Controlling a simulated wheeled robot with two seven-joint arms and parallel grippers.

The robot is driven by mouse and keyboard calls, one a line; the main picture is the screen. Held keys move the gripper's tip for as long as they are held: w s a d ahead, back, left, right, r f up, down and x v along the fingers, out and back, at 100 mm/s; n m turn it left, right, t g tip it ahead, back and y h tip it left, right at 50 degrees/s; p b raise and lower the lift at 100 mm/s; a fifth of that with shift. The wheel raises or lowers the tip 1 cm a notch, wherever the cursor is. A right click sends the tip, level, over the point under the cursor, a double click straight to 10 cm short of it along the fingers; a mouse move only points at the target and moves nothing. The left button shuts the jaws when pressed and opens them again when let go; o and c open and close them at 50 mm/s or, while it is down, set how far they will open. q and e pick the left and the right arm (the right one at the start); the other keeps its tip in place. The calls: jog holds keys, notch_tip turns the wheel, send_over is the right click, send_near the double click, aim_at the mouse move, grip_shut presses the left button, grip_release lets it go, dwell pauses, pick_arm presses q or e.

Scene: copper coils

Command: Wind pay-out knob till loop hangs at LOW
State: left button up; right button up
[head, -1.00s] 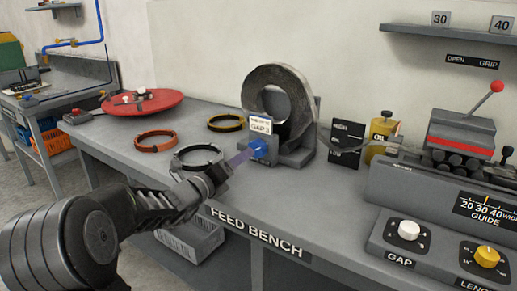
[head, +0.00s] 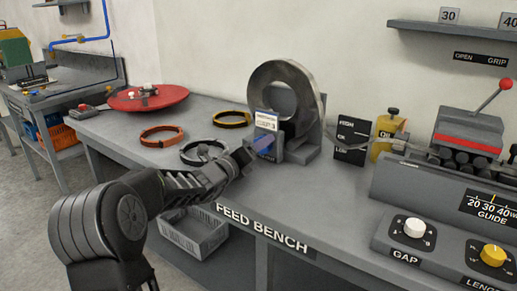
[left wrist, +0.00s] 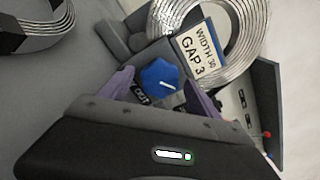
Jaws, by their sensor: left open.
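The blue pay-out knob (head: 265,145) is on the front of the grey stand under the upright metal coil (head: 256,88). A tag reading WIDTH 30, GAP 3 (left wrist: 192,48) is above it. My left gripper (head: 257,150) reaches it from the left. The loop's height is unclear. My right gripper is not in view.
An orange ring (head: 161,141), a yellow ring (head: 232,124) and a dark ring (head: 190,160) lie on the bench left of the coil. The GAP knob (head: 414,228) and yellow LENGTH knob (head: 493,255) are at right.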

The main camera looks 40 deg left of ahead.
pick_arm(q)
jog(key=shift+w, duration=0.2)
jog(key=shift+c, duration=0.2)
jog(key=c, duration=1.3)
